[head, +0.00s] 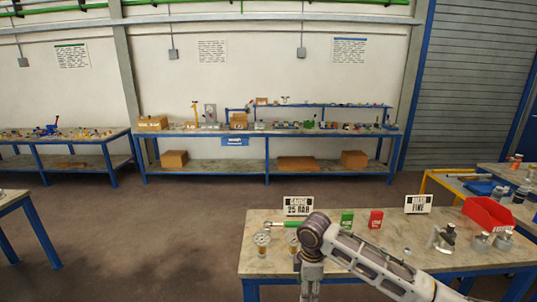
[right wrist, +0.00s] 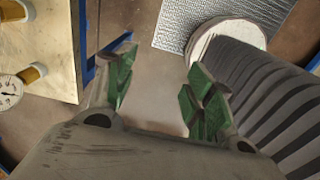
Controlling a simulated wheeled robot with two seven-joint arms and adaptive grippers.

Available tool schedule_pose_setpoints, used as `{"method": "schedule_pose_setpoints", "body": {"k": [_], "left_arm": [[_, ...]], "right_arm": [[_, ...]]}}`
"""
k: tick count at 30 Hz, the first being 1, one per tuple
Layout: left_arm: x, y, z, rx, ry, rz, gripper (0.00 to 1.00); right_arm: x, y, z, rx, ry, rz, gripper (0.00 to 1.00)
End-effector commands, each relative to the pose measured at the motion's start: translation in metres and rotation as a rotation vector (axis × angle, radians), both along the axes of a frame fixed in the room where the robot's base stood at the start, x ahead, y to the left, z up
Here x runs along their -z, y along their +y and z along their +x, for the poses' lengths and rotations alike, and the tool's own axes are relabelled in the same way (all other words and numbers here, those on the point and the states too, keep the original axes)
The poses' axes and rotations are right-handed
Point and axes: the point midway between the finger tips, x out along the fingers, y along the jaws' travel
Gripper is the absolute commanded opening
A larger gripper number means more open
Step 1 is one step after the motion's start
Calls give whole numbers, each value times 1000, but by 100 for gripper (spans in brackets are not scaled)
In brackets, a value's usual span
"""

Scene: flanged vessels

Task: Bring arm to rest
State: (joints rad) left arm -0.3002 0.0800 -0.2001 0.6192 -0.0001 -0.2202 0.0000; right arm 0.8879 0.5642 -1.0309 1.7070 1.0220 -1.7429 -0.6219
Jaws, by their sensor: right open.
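My right arm comes in from the right in the head view and bends down in front of the near table (head: 400,262). Its gripper is below the picture edge there. In the right wrist view my right gripper (right wrist: 162,82) is open, its green-padded fingers apart with only floor between them. It is empty, beside the table edge (right wrist: 62,45) at the left. My left gripper is in neither view. Two flanged vessels stand on the table's left part, one clear (head: 262,244) and one partly behind my arm (head: 293,245).
Open floor (head: 150,240) lies left of the table.

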Motion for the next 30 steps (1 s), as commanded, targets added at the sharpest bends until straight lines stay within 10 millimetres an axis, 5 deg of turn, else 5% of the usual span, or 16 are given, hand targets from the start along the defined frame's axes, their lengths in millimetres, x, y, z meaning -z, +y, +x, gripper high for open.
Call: {"method": "schedule_pose_setpoints", "body": {"k": [19, 30], "left_arm": [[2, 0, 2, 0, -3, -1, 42], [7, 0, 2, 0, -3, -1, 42]], "right_arm": [[54, 6, 27, 172, -37, 96, 53], [153, -6, 52, 447, -86, 200, 53]]}}
